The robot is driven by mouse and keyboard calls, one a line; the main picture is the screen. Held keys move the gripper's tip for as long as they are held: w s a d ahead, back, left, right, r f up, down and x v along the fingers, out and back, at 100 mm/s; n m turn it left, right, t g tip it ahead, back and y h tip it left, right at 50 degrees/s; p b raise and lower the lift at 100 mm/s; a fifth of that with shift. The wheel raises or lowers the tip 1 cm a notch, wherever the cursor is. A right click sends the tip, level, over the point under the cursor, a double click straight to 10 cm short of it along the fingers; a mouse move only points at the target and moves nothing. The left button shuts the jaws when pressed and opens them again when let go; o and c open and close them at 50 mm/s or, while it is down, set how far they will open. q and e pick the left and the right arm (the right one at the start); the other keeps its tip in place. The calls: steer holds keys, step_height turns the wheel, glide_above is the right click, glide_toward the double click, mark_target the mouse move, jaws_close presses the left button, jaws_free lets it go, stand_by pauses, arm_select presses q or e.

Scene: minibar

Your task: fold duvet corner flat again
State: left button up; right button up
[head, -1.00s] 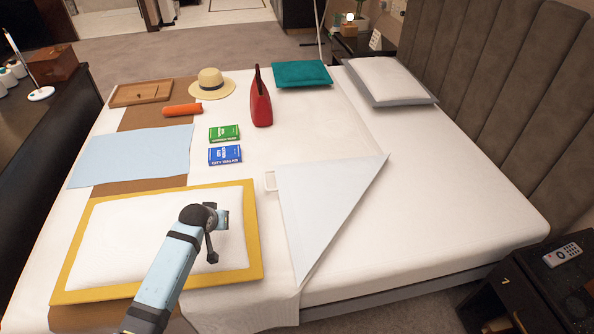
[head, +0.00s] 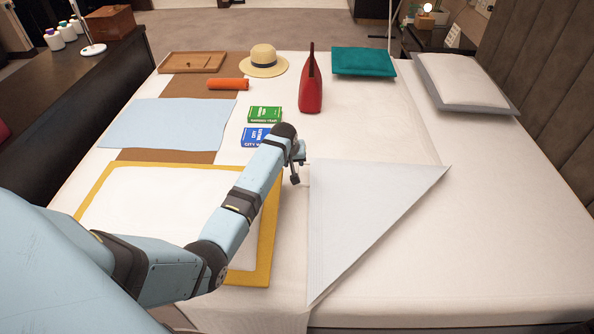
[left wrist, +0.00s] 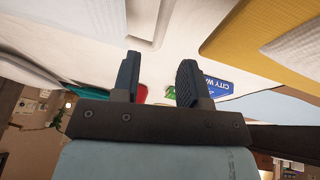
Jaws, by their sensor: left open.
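The duvet's folded corner (head: 362,212) is a pale grey triangular flap on the white bed, its straight edge on the left and its point to the upper right. My left gripper (head: 298,168) is open and empty, just left of the flap's upper left corner and in front of the blue book. In the left wrist view my left gripper (left wrist: 159,62) shows two spread fingers with nothing between them. My right gripper is not in view.
A blue book (head: 255,135) and a green book (head: 265,114) lie left of the gripper. The white bed right of the flap (head: 480,220) is clear.

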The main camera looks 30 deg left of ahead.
mark_target(297, 168)
arm_select(q)
steer(key=b+x, duration=0.1)
steer(key=x, duration=0.5)
steer(key=shift+b, duration=0.3)
steer(key=shift+r, duration=0.1)
jaws_close()
